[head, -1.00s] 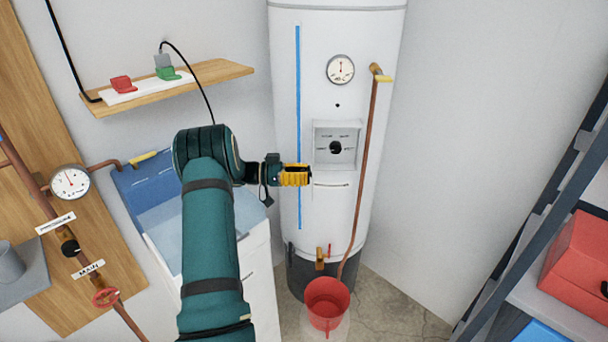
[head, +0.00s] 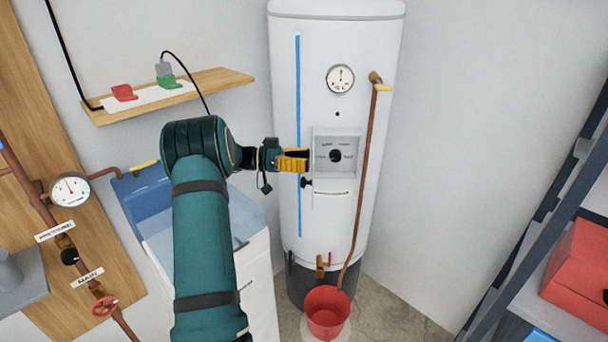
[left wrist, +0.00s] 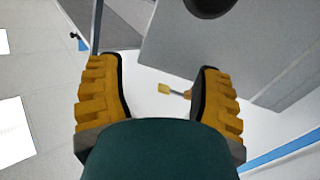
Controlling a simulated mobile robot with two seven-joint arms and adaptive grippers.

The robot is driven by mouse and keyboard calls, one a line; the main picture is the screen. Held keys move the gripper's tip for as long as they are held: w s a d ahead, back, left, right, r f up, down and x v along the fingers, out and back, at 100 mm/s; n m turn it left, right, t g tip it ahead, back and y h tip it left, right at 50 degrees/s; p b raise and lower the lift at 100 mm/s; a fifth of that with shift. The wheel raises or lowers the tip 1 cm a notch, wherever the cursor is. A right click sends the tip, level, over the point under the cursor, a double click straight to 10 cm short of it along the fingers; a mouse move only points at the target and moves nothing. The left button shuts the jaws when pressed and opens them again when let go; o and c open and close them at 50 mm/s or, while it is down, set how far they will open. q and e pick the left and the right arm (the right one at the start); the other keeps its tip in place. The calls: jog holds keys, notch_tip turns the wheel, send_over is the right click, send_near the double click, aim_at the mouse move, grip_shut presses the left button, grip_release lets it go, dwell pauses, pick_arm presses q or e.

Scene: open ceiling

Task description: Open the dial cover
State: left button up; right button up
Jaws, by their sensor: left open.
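The dial panel (head: 326,140) is a light grey square on the white water heater, with a dark round knob (head: 336,156) and small printing on its face. My left gripper (head: 309,160), with yellow fingers, is open beside the panel's left edge. Whether it touches is unclear. In the left wrist view my left gripper (left wrist: 160,80) has nothing visible held between its spread fingers. A grey panel surface (left wrist: 220,55) and a dark round part (left wrist: 208,4) lie beyond it. My right gripper is not in view.
A copper pipe (head: 364,180) with a yellow lever (head: 383,88) runs right of the panel. A red bucket (head: 327,308) stands below. A shelf (head: 225,78) is upper left.

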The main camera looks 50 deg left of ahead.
pick_arm(q)
jog(key=shift+r, duration=1.25)
